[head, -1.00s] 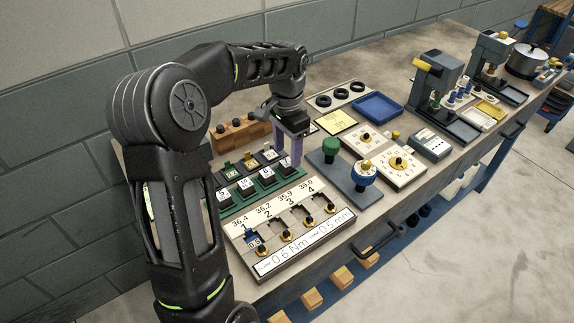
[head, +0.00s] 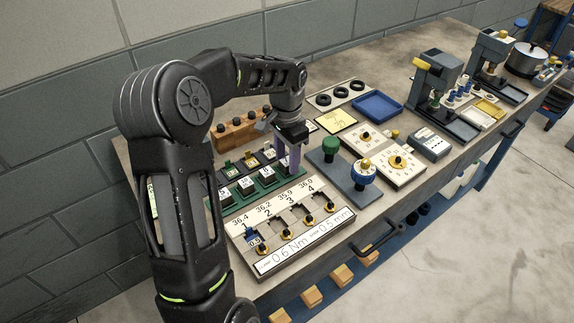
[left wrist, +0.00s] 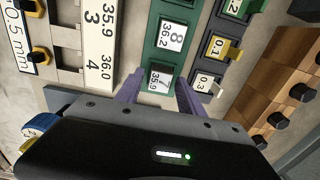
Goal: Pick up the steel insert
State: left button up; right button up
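A green tray (head: 228,209) holds a row of dark blocks with white number labels; these look like the inserts. In the left wrist view one block with a label reading 35.9 (left wrist: 161,80) sits at the tray's end. A block labelled 36.2 (left wrist: 172,36) sits beside it. My left gripper (head: 288,160) points down over the tray's right end. Its two purple fingers stand apart in the left wrist view (left wrist: 158,92), on either side of the 35.9 block. I cannot tell whether they touch it. The gripper partly hides this block in the head view. My right gripper is out of view.
A numbered board (head: 296,238) with several knobs lies in front of the tray. A wooden block rack (head: 236,134) stands behind. A green knob (head: 331,145) and a blue knob (head: 364,172) stand close on the right. A blue tray (head: 378,105) lies farther back.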

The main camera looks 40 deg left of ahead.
aim_at(287, 161)
pick_arm(q)
grip_shut()
dwell(0.4)
jog(key=shift+r, duration=0.1)
notch_tip(287, 161, up, 10)
jog(key=b, duration=0.1)
dwell(0.5)
dwell(0.5)
